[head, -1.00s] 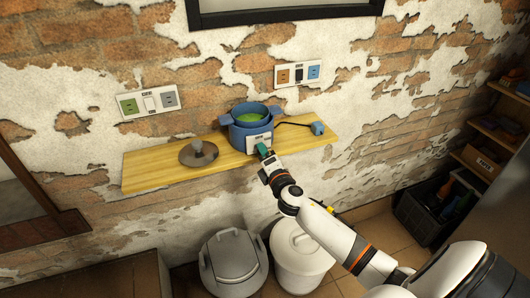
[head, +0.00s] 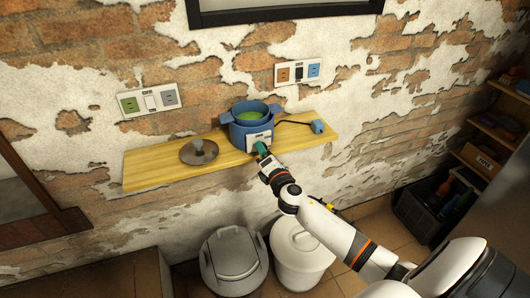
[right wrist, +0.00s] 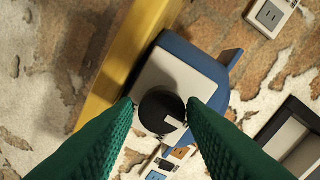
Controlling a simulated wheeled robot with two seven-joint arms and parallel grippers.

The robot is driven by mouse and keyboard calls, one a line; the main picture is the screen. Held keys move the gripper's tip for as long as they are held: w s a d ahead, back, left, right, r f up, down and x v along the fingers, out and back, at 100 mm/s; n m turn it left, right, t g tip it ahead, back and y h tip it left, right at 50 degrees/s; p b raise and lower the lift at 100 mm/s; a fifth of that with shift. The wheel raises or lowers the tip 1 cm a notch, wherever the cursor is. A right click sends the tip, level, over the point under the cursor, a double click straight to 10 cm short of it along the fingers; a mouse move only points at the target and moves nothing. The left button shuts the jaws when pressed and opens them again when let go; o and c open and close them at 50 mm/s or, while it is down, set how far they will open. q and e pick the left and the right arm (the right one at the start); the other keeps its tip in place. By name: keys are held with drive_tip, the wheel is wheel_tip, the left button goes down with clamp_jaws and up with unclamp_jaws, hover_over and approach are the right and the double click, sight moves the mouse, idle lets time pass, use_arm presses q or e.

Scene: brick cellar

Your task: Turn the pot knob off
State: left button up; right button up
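A blue pot (head: 250,130) with green contents stands on the wooden shelf (head: 150,172) against the wall. Its white front panel carries a black round knob with a white mark, seen in the right wrist view (right wrist: 161,110). My right gripper (head: 262,149) is at the front of the pot. In the right wrist view its green fingers (right wrist: 160,108) are on either side of the knob, close to or touching its edges; whether they press on it is hard to tell. My left gripper is not in view.
A grey lid (head: 199,152) lies on the shelf left of the pot. A blue plug (head: 318,126) on a cord lies to the right. Wall sockets (head: 298,72) are above. Two bins (head: 233,262) stand below the shelf, and a dark crate (head: 432,208) is at the right.

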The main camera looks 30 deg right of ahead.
drive_tip(key=shift+o, duration=1.2)
drive_tip(key=b+v, duration=0.1)
drive_tip(key=v, duration=1.1)
drive_tip(key=shift+b, duration=0.4)
